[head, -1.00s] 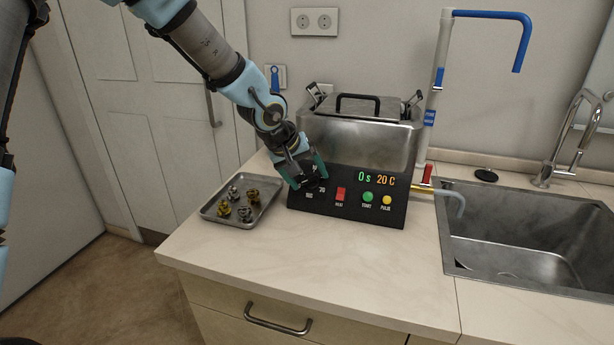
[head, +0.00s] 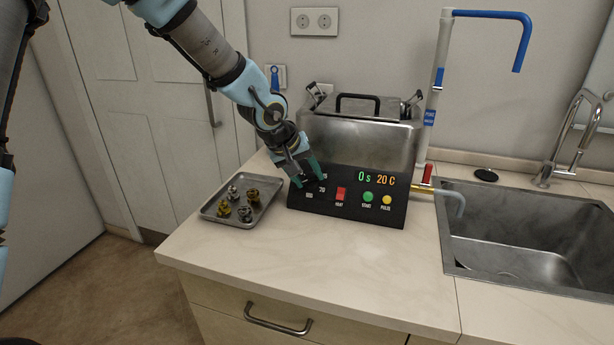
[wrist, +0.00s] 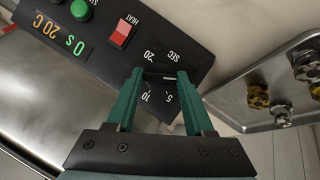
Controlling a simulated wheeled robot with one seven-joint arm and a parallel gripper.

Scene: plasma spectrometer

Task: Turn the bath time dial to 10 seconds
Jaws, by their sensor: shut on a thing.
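The bath time dial (wrist: 158,75) is a small black knob with a short white line, seen between my fingertips in the wrist view. The printed marks 5, 10, 20 and SEC show around it. My gripper (head: 309,180) is at the left end of the black control panel (head: 350,209), with green fingers shut on the dial; it also shows in the wrist view (wrist: 160,74). In the head view my fingers mostly hide the dial. The panel display (head: 376,179) reads 0 s and 20 C.
A red HEAT switch (head: 340,193), a green START button (head: 368,196) and a yellow PULSE button (head: 387,199) lie to the right on the panel. A metal tray (head: 211,211) with several small metal parts stands left of the bath. The front counter is clear.

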